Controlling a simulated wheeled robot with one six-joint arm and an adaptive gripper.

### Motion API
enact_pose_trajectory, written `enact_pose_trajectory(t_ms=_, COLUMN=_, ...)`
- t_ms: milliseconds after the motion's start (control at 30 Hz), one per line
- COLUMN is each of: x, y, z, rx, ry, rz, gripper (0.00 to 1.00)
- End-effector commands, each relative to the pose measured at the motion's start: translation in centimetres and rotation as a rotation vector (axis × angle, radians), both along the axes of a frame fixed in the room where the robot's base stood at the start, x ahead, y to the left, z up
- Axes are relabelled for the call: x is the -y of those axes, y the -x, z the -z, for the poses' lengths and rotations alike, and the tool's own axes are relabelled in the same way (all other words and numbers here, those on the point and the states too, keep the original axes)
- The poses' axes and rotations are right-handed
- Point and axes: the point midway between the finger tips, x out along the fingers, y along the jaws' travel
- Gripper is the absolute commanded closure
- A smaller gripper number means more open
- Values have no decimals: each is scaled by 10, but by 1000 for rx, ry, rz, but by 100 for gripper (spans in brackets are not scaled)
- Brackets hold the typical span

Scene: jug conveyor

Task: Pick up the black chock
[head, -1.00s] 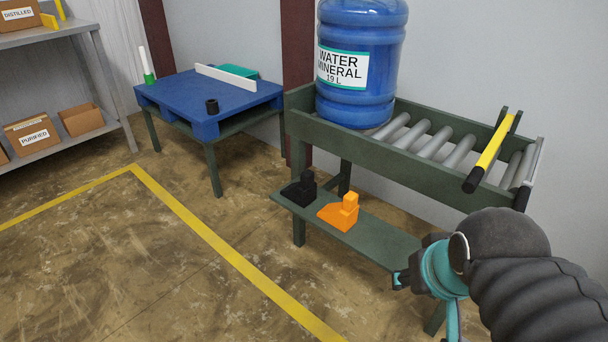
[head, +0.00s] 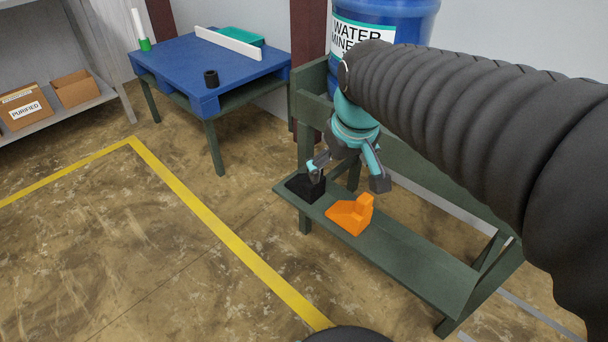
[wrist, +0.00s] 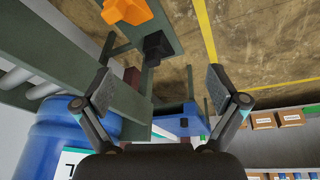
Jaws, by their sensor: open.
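The black chock (head: 304,187) sits on the low green shelf (head: 415,262) of the conveyor stand, near the shelf's left end. In the wrist view the black chock (wrist: 156,46) lies beyond and between my spread fingers. My gripper (head: 349,176) is open and empty, above and close to the chock in the head view. One finger covers part of the chock there. It also shows in the wrist view, with my gripper (wrist: 162,92) wide apart and not touching the chock. An orange chock (head: 351,215) stands just right of the black one.
A blue water jug (head: 400,12) stands on the conveyor above the shelf. The conveyor's green side rail (wrist: 95,80) runs close beside my left finger in the wrist view. A blue table (head: 200,65) stands to the left. The floor in front is clear.

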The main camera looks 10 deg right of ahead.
Motion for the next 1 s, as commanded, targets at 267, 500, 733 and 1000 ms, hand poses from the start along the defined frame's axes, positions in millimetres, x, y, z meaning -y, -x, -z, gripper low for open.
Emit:
enact_pose_trajectory(t_ms=267, x=-5, y=-91, z=14, rx=-129, ry=41, rz=-152, gripper=4)
enact_pose_trajectory(t_ms=500, x=-10, y=-163, z=50, rx=-231, ry=62, rz=-285, gripper=4)
enact_pose_trajectory(t_ms=733, x=-14, y=-209, z=87, rx=-300, ry=71, rz=-382, gripper=4)
enact_pose_trajectory(t_ms=1000, x=-15, y=-224, z=111, rx=-326, ry=72, rz=-419, gripper=4)
